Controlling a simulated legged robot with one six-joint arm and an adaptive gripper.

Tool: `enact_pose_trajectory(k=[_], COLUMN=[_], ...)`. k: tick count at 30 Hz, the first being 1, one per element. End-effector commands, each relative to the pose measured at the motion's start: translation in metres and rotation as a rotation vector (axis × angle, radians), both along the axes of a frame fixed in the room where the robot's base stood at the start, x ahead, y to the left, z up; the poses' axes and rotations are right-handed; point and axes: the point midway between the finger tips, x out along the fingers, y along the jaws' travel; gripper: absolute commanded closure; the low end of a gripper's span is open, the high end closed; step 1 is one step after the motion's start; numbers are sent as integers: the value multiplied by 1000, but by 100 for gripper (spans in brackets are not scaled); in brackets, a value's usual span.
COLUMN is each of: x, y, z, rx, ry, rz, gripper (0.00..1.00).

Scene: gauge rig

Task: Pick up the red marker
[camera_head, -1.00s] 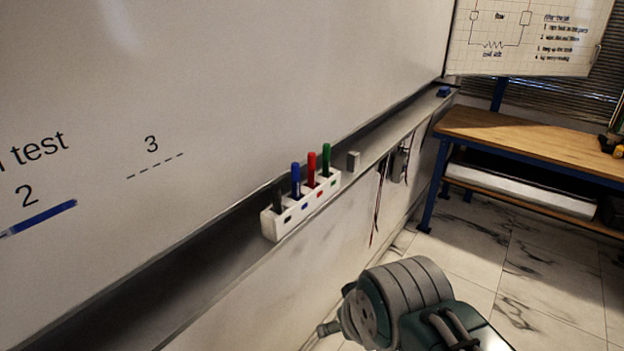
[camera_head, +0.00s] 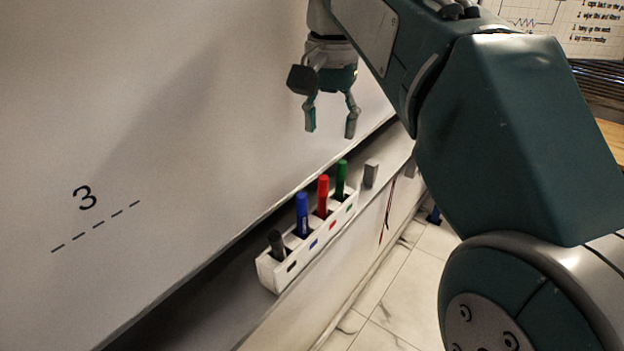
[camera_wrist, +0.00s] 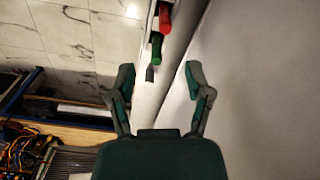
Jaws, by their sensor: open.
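The red marker (camera_head: 323,196) stands upright in the white holder (camera_head: 272,275) on the whiteboard ledge, between the blue marker (camera_head: 302,214) and the green marker (camera_head: 341,180). A black marker (camera_head: 276,243) stands in the near slot. My gripper (camera_head: 331,130) is open and empty, pointing down above the holder's far end in the picture; it is apart from the markers. In the wrist view, the red marker (camera_wrist: 165,18) and the green marker (camera_wrist: 156,46) show at the top, ahead of the open fingers (camera_wrist: 157,80).
The whiteboard (camera_head: 150,120) rises along the left behind the ledge. A small grey block (camera_head: 371,173) sits on the ledge just past the holder. A wooden bench (camera_wrist: 60,129) shows at lower left in the wrist view. Tiled floor (camera_head: 375,300) lies open below the ledge.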

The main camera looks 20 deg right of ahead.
Motion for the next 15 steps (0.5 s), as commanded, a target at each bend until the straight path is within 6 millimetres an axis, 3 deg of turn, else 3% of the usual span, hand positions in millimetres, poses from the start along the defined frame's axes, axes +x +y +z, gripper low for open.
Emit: enact_pose_trajectory(k=[5,15], x=[4,4], y=[-1,0], z=[3,-42], rx=[1,1], ry=[22,22], rz=[-31,-30], gripper=[35,35])
